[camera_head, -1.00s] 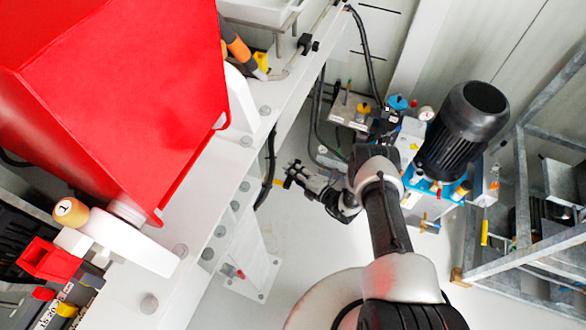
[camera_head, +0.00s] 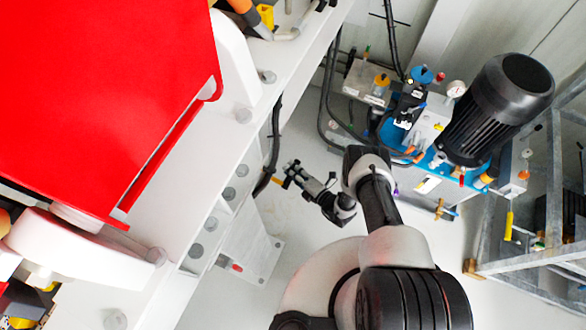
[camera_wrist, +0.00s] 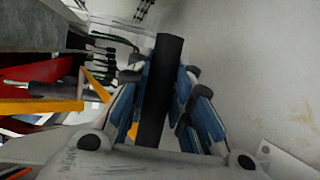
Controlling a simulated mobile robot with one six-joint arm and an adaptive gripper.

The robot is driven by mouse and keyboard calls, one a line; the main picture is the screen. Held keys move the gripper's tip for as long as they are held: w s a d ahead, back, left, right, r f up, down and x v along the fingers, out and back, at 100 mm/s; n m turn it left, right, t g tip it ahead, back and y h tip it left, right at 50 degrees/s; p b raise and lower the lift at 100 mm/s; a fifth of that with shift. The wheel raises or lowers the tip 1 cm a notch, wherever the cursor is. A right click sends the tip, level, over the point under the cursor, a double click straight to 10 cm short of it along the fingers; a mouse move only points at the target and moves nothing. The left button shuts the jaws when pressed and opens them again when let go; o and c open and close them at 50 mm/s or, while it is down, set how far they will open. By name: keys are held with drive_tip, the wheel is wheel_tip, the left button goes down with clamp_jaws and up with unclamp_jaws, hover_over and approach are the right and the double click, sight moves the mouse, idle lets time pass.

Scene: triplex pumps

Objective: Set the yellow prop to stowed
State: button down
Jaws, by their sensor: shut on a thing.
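In the wrist view, my gripper (camera_wrist: 158,88) has blue-padded fingers on either side of a dark upright bar (camera_wrist: 168,62) and is shut on it. I cannot tell whether this bar belongs to the yellow prop. A thin slanted yellow piece (camera_wrist: 97,84) stands left of the fingers, and a small yellow-orange bit (camera_wrist: 133,130) shows between them. In the head view, my gripper (camera_head: 288,170) is beside the white frame, close to a black hose. A short yellow piece (camera_head: 278,181) shows at its fingertips. Which yellow piece is the prop is unclear.
The white frame (camera_head: 215,200) and large red housing (camera_head: 90,90) fill the left. A black hose (camera_head: 272,150) runs along the frame. A black motor (camera_head: 500,105) on a blue unit and a grey metal rack (camera_head: 560,190) stand right. Pale floor (camera_head: 300,225) is open below my gripper.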

drive_tip(key=shift+d, duration=0.1)
drive_tip(key=c, duration=1.4)
unclamp_jaws()
drive_tip(key=v, duration=1.2)
drive_tip(key=shift+r, duration=0.1)
